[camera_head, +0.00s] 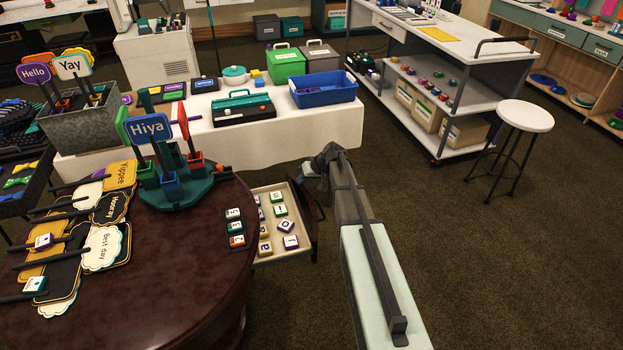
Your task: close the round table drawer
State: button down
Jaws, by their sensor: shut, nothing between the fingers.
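The round table (160,285) is dark reddish wood and fills the lower left. Its drawer (270,245) is pulled out on the right side, with a pale interior holding several lettered blocks and a dark wooden front (308,215). My arm reaches up from the bottom centre. My gripper (312,168) is shut and empty, just beyond the far right corner of the drawer. Whether it touches the drawer front cannot be told, and the fingertips are small and partly hidden.
On the round table stand a green sign holder (180,190), several flat signs (103,247) and small blocks (235,227). Behind is a white-clothed table (250,142) with a blue bin (323,92). A white stool (525,115) and wheeled cart (440,40) stand right. Carpet (480,260) is clear.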

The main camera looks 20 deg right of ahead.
jog(key=a, duration=1.7)
jog(key=shift+a, duration=0.3)
